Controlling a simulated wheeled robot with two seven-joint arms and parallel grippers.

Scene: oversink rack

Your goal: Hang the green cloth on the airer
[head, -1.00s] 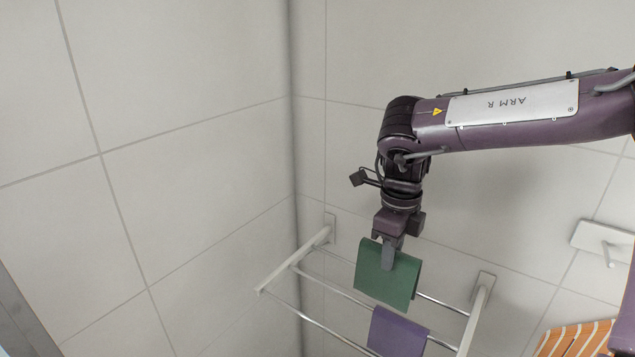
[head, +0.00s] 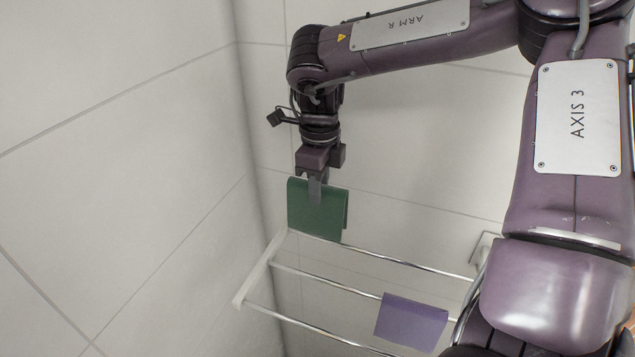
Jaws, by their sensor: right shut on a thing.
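The green cloth (head: 325,219) is folded over at its top edge and hangs from my right gripper (head: 315,190), which is shut on it. The cloth is near the left end of the airer (head: 262,266), in front of the wall. Its lower edge overlaps the airer's back bar in the picture; I cannot tell whether it touches the bar. The airer has a white side arm at the left and several metal bars. My left gripper is not in view.
A purple cloth (head: 411,322) hangs over a bar toward the airer's right. Tiled walls meet in a corner left of the airer. The bars left of the purple cloth are bare. My right arm hides much of the right side.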

